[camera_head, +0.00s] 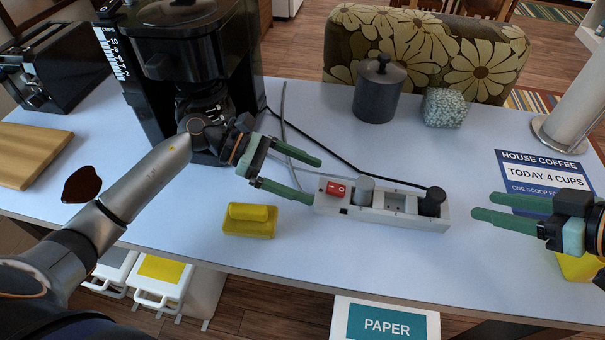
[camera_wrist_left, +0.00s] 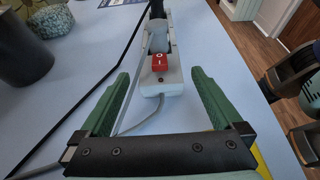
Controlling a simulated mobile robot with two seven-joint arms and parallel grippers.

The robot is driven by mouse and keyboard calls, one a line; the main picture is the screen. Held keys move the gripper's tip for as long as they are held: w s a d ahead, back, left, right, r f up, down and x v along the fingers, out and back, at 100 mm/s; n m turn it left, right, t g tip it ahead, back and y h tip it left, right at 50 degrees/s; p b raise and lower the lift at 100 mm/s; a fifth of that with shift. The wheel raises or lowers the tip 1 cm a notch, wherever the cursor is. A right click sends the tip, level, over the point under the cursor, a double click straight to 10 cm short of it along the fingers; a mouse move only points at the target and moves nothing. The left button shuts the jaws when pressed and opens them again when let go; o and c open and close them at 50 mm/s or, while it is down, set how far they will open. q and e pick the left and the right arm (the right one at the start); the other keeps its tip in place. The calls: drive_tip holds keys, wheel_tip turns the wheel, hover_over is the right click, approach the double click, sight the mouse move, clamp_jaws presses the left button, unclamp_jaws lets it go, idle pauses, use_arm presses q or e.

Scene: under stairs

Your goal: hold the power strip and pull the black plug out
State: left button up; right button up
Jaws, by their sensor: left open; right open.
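A white power strip (camera_head: 360,216) lies on the light table, with a red switch (camera_head: 337,189) at its left end. A grey plug (camera_head: 364,190) stands near the switch, and a black plug (camera_head: 432,202) with a black cord sits at the strip's right end. My left gripper (camera_head: 317,180) is open at the strip's left end; in the left wrist view the strip (camera_wrist_left: 150,88) and red switch (camera_wrist_left: 159,62) lie ahead between its green fingers. Whether the fingers touch it, I cannot tell. My right gripper (camera_head: 474,206) is open and empty, right of the black plug.
A yellow block (camera_head: 249,222) lies in front of my left gripper. A coffee maker (camera_head: 190,70), a dark lidded canister (camera_head: 380,92) and a speckled block (camera_head: 444,108) stand behind. A coffee sign (camera_head: 545,165) lies by my right gripper. The table front is mostly clear.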

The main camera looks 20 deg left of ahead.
sight(327, 187)
use_arm(q)
drive_tip(key=x, duration=0.7)
drive_tip(key=shift+d+f, duration=0.2)
clamp_jaws()
idle(1.5)
idle(1.0)
